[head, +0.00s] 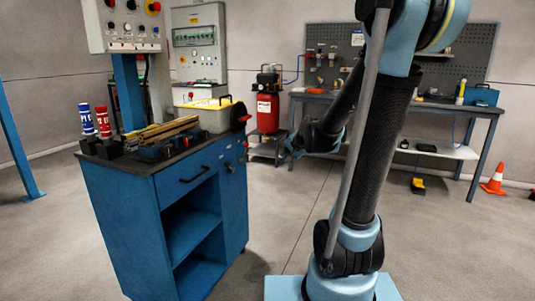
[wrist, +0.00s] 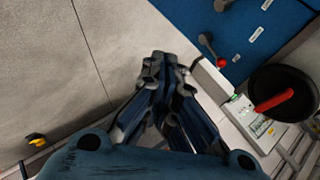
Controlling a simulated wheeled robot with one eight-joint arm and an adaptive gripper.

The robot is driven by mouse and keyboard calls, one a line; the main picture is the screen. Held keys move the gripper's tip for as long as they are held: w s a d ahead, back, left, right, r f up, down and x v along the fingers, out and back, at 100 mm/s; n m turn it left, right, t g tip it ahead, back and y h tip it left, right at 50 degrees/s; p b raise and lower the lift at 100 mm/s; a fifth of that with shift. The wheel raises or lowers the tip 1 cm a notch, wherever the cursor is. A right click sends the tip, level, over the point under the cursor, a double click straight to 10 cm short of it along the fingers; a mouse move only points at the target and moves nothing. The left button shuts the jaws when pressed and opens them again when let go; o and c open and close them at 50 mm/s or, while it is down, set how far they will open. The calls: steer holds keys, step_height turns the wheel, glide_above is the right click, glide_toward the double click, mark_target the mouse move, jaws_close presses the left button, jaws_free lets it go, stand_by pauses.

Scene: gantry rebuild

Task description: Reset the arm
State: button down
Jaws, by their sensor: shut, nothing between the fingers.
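My gripper (head: 293,150) hangs in free air right of the blue cabinet in the head view, at the end of my bent arm. In the wrist view my gripper (wrist: 165,60) has its dark fingers closed together, with nothing held between them. It is apart from the cabinet and the bench. The arm's upright link hides part of the room behind it.
A blue cabinet (head: 140,220) with tools on top stands at left. A red tank (head: 267,112) stands behind. A workbench (head: 440,103) lines the back wall. A cone (head: 494,180) and a yellow object (head: 418,185) are on the right. Floor between is clear.

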steer(key=s+d+f+n+g+h, duration=0.1)
steer(key=s+d, duration=0.3)
steer(key=s, duration=0.6)
steer(key=s+d+f+n+g+h, duration=0.1)
steer(key=s+d+f+n+g, duration=0.2)
steer(key=s, duration=0.8)
steer(key=s+d+f+n+g+h, duration=0.2)
steer(key=s+d+f+n, duration=0.1)
steer(key=s, duration=0.8)
steer(key=shift+d+f+n, duration=0.4)
steer(key=shift+d+f, duration=0.15)
steer(key=shift+d, duration=0.25)
